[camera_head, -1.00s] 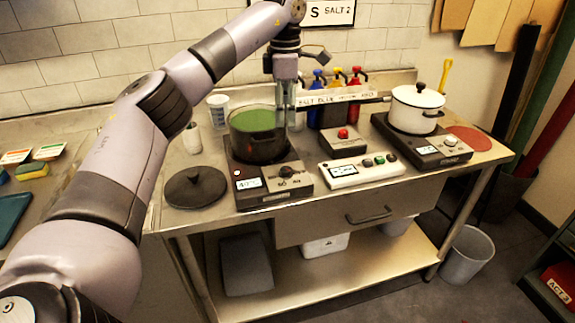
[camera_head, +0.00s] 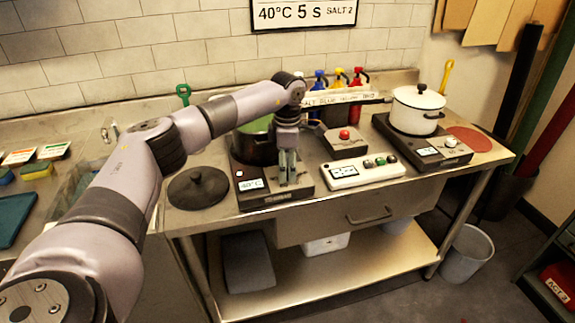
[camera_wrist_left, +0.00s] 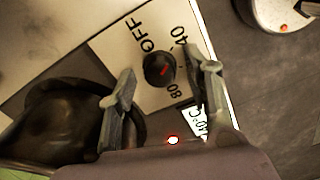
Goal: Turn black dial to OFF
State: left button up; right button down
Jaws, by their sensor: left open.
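The panel belongs to the left hot plate (camera_head: 262,201), whose display reads 40°C. My left gripper (camera_head: 288,182) points down at the front of this hot plate and hides the dial in the head view. In the left wrist view my left gripper (camera_wrist_left: 165,75) is open, with one finger on each side of the dial. Whether the fingers touch it cannot be told. My right gripper is not in view.
A pot with green contents (camera_head: 257,126) stands on the hot plate, close behind my gripper. A black lid (camera_head: 197,187) lies to the left. A white control box (camera_head: 361,172), a red-button box (camera_head: 343,140) and a second hot plate with a white pot (camera_head: 417,110) stand to the right.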

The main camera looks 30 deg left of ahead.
pick_arm(q)
jog(key=shift+c, duration=0.3)
grip_shut()
dwell(0.3)
